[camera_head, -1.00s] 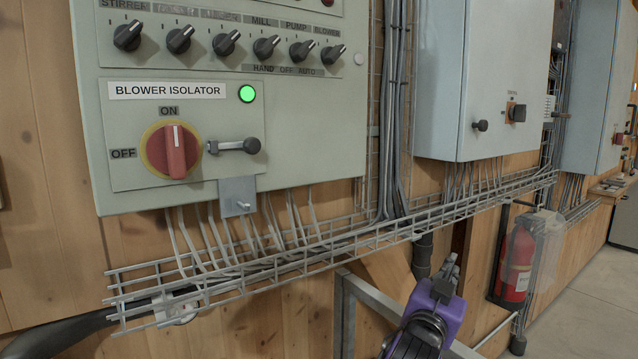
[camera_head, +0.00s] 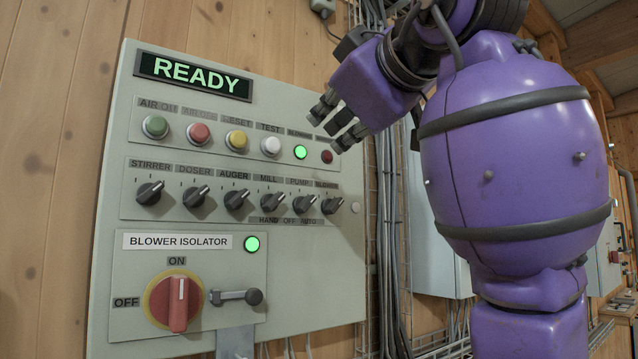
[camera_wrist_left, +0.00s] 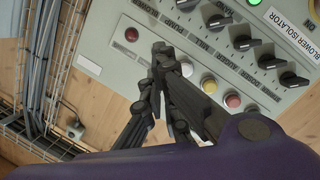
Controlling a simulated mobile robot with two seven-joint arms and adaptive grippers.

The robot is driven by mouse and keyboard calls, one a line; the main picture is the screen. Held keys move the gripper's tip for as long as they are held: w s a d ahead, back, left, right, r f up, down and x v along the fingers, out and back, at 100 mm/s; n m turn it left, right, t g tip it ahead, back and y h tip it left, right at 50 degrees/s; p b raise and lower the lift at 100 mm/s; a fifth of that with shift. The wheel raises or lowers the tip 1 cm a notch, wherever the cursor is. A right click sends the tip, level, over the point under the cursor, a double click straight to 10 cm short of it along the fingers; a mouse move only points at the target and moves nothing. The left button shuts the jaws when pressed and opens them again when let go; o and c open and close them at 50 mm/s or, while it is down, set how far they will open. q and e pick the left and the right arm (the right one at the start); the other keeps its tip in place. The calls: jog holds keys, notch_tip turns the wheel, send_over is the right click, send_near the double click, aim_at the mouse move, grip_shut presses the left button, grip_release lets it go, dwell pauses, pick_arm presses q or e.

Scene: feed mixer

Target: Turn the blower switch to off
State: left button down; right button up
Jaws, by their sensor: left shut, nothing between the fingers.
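The blower switch (camera_head: 331,205) is the rightmost black knob in the lower row of the grey panel. Its white pointer mark points up and right, toward the AUTO side. My right gripper is not in view.
The red blower isolator handle (camera_head: 178,302) stands vertical at ON, with a lit green lamp (camera_head: 252,244) beside it. Other knobs (camera_head: 270,203) sit close left of the switch. Cables (camera_head: 388,240) run right of the panel. The READY display (camera_head: 193,76) is lit.

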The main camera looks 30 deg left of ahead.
aim_at(307, 185)
pick_arm(q)
jog(key=shift+n+g, duration=0.3)
jog(key=shift+g, duration=0.3)
jog(key=x, duration=0.3)
jog(key=f+x, duration=0.1)
jog(key=x, duration=0.3)
jog(key=f+x, duration=0.1)
jog(key=x, duration=0.2)
jog(key=shift+w+f+p, duration=0.15)
jog(key=shift+p, duration=0.15)
jog(key=shift+w+d+f, duration=0.15)
jog(key=shift+w+f, duration=0.3)
jog(key=shift+f, duration=0.05)
jog(key=shift+w+d+f, duration=0.15)
jog(key=shift+w+f, duration=0.25)
jog(key=shift+f, duration=0.05)
jog(key=shift+w+d+f, duration=0.3)
jog(key=shift+w+f, duration=0.2)
jog(key=shift+w, duration=0.05)
